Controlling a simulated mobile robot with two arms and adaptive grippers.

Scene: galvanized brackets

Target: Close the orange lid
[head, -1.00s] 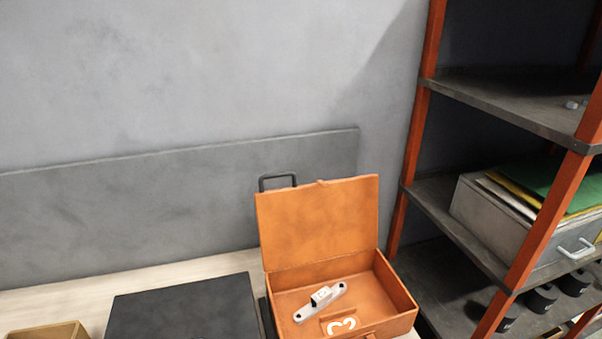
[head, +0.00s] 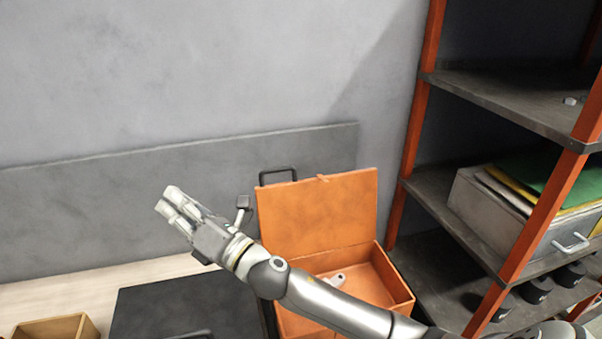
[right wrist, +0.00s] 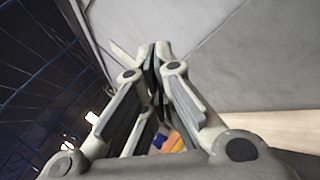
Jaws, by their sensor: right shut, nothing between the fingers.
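The orange lid (head: 322,212) stands open, upright at the back of the orange box (head: 399,290). My right forearm crosses in front of the box and hides much of its inside and front. Part of a pale metal bracket (head: 334,279) shows inside the box. My right gripper (head: 168,200) is left of the lid, apart from it, pointing up and left. Its fingers are shut and empty; they also show together in the right wrist view (right wrist: 153,52). My left gripper is not in view.
A dark case (head: 150,305) lies left of the box, with a small wooden box (head: 57,326) at the lower left. A grey panel (head: 80,215) stands against the wall behind. A shelf unit with orange-red posts (head: 414,115) stands to the right.

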